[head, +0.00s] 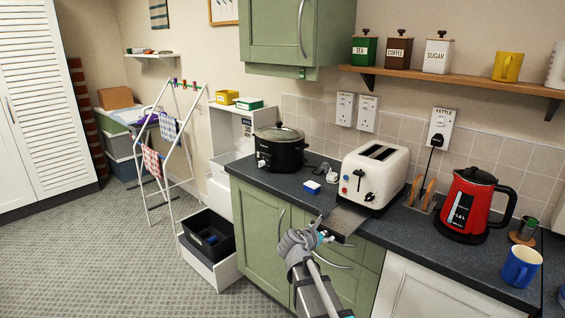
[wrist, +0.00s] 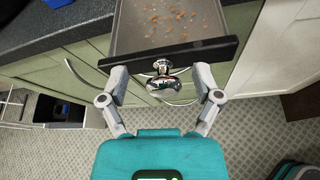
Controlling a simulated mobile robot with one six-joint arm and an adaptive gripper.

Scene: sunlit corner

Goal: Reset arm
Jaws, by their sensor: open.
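My gripper (head: 318,230) is in front of the counter's edge. In the wrist view my gripper (wrist: 160,88) is open, one finger on each side of a shiny round metal knob (wrist: 163,83). I cannot tell whether either finger touches it. The knob is on the dark front of a flat metal tray (wrist: 140,28) with brown crumbs in it. In the head view this tray (head: 345,218) sticks out from under the cream toaster (head: 372,178), past the counter's front edge.
A black slow cooker (head: 281,150), a small blue and white item (head: 312,187), a red kettle (head: 468,205) and a blue mug (head: 521,266) stand on the dark counter. Green cupboards (head: 257,232) are below. A drying rack (head: 160,135) stands left.

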